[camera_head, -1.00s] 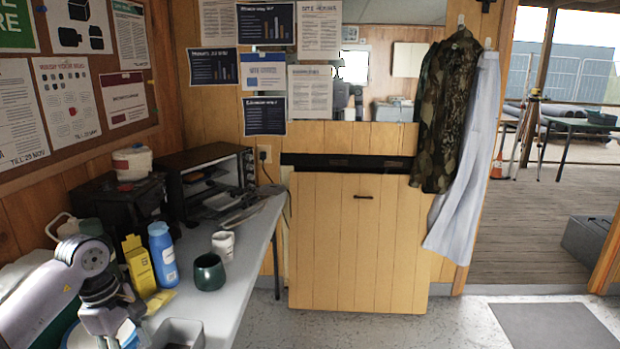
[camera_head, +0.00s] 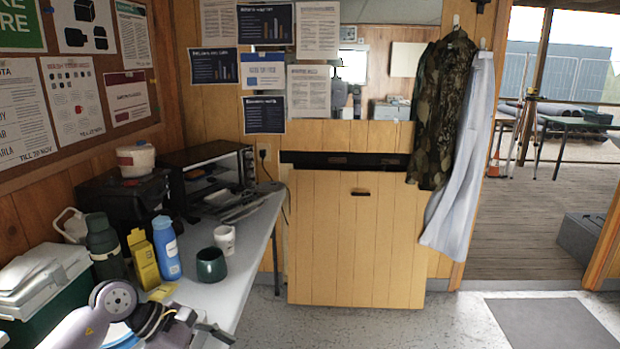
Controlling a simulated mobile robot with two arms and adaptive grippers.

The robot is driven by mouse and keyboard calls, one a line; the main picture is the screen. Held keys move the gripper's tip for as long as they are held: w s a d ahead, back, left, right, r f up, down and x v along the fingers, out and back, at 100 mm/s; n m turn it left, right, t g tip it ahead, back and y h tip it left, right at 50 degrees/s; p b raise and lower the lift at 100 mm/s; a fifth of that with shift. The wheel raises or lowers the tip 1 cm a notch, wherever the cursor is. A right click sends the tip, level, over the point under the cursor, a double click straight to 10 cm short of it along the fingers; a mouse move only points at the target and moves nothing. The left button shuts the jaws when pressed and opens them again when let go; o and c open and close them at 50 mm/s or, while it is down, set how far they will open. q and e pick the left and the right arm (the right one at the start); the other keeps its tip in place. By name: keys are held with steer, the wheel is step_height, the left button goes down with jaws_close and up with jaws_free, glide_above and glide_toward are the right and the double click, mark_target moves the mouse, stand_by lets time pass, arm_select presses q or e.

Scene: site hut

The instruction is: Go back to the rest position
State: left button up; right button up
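My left arm comes in at the bottom left, low over the near end of the grey counter (camera_head: 255,240). My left gripper (camera_head: 215,335) shows only in part at the bottom edge, and I cannot tell whether it is open or shut. No held thing shows there. My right arm and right gripper are out of view.
On the counter stand a dark green flask (camera_head: 104,250), a yellow box (camera_head: 143,260), a blue bottle (camera_head: 166,248), a dark green cup (camera_head: 211,265), a white mug (camera_head: 225,240) and a cool box (camera_head: 45,290). A toaster oven (camera_head: 205,175) stands behind. Floor right of the counter is clear.

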arm_select(q)
steer(key=d+r+n+t+h, duration=0.25)
steer(key=d+r+h, duration=0.2)
steer(key=d, duration=0.45)
step_height(320, 180, up, 8)
steer(key=d+n+t+h, duration=0.1)
steer(key=n+t+h, duration=0.3)
steer(key=n+t, duration=0.6)
steer(key=a+f+n+t+y, duration=0.3)
steer(key=a+n+t+y, duration=0.55)
steer(key=n, duration=1.25)
steer(key=s+a+f+n+g+y, duration=0.3)
steer(key=a+f+n+g+y, duration=0.35)
steer(key=f+n+y, duration=0.3)
steer(key=s+d+f+n+g+h, duration=0.1)
steer(key=s+f+n+g, duration=0.55)
steer(key=s, duration=0.55)
steer(key=s+d+f+n+g, duration=0.1)
steer(key=s+f+n+g, duration=0.2)
steer(key=s+f+g, duration=0.65)
steer(key=s+f+t+p, duration=0.2)
steer(key=s+f, duration=0.1)
steer(key=f, duration=2)
steer(key=s+a+f+g+p, duration=0.1)
steer(key=s+a+f, duration=0.2)
steer(key=s+f, duration=1.3)
steer(key=shift+s+a+f+m, duration=0.2)
steer(key=shift+s+m, duration=0.25)
steer(key=shift+s, duration=0.5)
